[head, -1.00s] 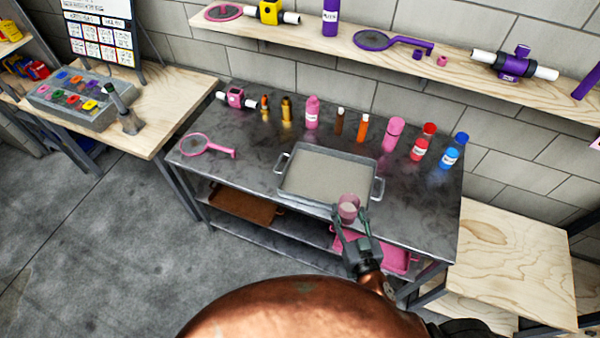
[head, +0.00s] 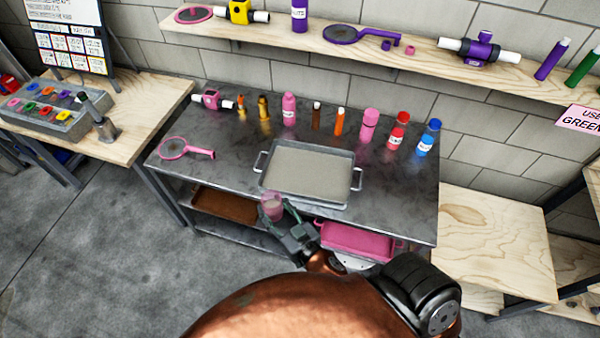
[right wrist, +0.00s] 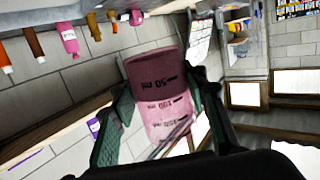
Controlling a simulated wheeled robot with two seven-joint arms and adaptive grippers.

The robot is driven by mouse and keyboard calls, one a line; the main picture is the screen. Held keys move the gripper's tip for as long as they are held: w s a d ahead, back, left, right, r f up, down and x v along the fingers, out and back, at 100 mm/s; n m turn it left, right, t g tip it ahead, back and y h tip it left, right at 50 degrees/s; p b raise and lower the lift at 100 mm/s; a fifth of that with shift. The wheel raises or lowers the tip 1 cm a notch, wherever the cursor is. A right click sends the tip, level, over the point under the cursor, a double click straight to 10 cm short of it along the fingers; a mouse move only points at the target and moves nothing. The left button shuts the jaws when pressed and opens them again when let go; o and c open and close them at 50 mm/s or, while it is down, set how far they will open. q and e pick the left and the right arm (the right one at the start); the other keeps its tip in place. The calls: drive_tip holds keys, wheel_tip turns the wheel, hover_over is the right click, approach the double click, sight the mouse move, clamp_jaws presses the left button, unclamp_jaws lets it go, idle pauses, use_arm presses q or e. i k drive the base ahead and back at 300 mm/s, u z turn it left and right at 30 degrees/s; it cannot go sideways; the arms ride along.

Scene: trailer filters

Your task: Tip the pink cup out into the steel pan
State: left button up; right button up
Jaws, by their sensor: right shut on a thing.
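The pink cup (head: 272,206) is a translucent measuring cup. My right gripper (head: 284,216) is shut on it and holds it just off the front edge of the metal table, near the pan's front left corner. In the right wrist view the cup (right wrist: 160,95) sits between the two fingers and shows volume marks. The cup looks roughly upright in the head view; its contents cannot be told clearly. The steel pan (head: 350,206) is a shallow rectangular tray with two side handles and a grey, even inside. It stands on the metal table. My left gripper is not in view.
Several bottles stand along the back of the metal table (head: 400,205), with a pink sieve (head: 174,148) at its left. A pink tray (head: 355,241) and a brown tray (head: 222,205) are on the lower shelf. A wall shelf (head: 400,62) runs above.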

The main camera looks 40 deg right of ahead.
sight(321, 175)
drive_tip(key=k, duration=0.5)
drive_tip(key=z, duration=0.7)
drive_tip(key=i, duration=0.5)
